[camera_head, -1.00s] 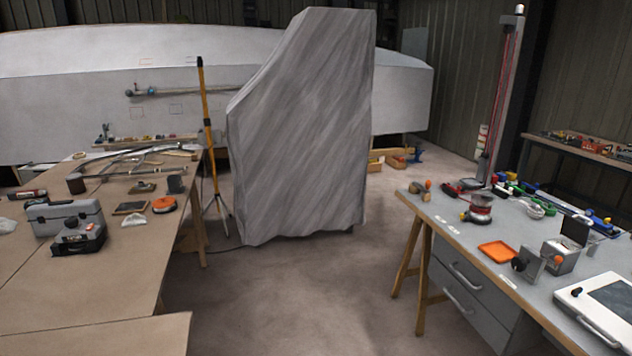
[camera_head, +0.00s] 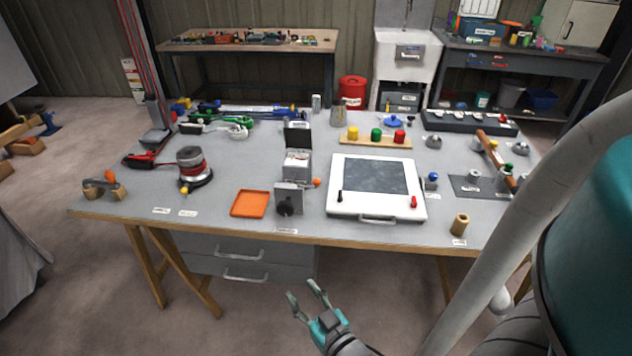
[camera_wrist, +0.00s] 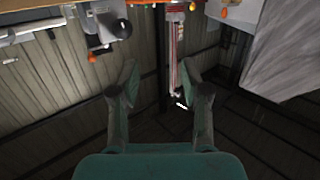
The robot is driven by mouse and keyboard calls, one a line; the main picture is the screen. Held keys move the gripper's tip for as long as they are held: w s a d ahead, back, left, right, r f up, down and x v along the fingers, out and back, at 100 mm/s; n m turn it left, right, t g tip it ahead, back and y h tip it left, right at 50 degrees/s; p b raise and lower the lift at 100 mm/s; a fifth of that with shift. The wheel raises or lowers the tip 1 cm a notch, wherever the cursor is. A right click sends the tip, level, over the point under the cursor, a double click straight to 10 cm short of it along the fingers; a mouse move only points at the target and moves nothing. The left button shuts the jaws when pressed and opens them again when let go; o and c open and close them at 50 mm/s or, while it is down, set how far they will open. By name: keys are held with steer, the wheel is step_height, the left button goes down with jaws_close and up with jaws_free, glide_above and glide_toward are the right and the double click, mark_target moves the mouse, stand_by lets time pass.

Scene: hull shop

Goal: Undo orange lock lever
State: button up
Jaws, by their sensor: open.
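Two orange-tipped parts show on the grey bench top (camera_head: 140,190). One is an orange ball knob (camera_head: 317,183) beside a small grey metal device (camera_head: 289,199) with a black knob. The other is an orange knob (camera_head: 110,176) on a small wooden block tool (camera_head: 102,188) at the bench's left end. I cannot tell from here which is the lock lever. My gripper (camera_head: 305,290) is open and empty, in front of and below the bench's front edge. In the wrist view my gripper (camera_wrist: 159,82) has both fingers apart with nothing between them.
An orange tray (camera_head: 250,204) lies left of the metal device; a white panel box (camera_head: 377,205) stands to the right. A red-and-grey sander (camera_head: 194,168) sits farther left. Drawers (camera_head: 245,262) hang under the bench. The floor left of the trestle legs is clear.

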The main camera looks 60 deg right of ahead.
steer(key=w+d+r+m+h, duration=0.15)
steer(key=w+d, duration=0.25)
steer(key=d, duration=0.4)
steer(key=m+g+h, duration=0.2)
steer(key=h, duration=0.2)
glide_toward(317, 182)
steer(key=shift+y, duration=0.25)
steer(key=x, duration=1.1)
steer(key=shift+d+r, duration=0.1)
steer(key=shift+r, duration=0.05)
steer(key=shift+c, duration=0.3)
jaws_close()
